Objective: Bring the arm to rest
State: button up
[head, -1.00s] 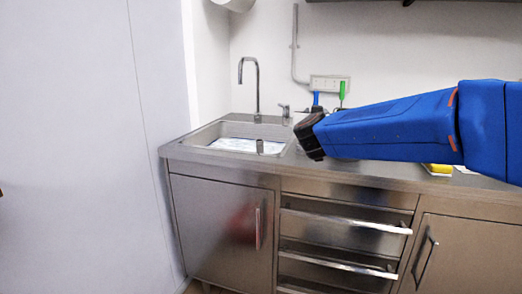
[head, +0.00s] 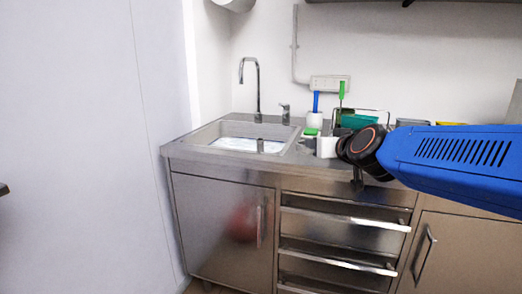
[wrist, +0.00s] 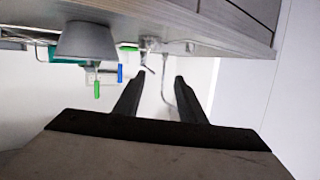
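My gripper (head: 357,182) is at the end of my blue-covered arm (head: 450,160), in the right half of the head view. It hangs in front of the counter's front edge, above the drawers. In the wrist view its two dark fingers stand apart (wrist: 160,77), with nothing held between them. The wrist picture is upside down. The gripper's fingertips are small and partly hidden in the head view.
The steel counter has a sink (head: 225,144) with a tall faucet (head: 257,88) at left. Drawers (head: 340,228) lie below. A pale wall (head: 80,150) is at left.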

jog(key=s+d+f+g+h, duration=0.1)
jog(key=s+d+f+g, duration=0.2)
jog(key=s+f, duration=0.5)
jog(key=s+d+f+m+g+h, duration=0.1)
jog(key=s+d+f+g, duration=0.2)
jog(key=s, duration=1.1)
jog(key=s+d+f+g+h, duration=0.1)
jog(key=s+d+f+g, duration=0.2)
jog(key=s+d+f, duration=0.3)
jog(key=s+f, duration=0.5)
jog(key=f, duration=0.1)
jog(key=shift+f+m+g, duration=0.3)
jog(key=shift+m+g, duration=0.1)
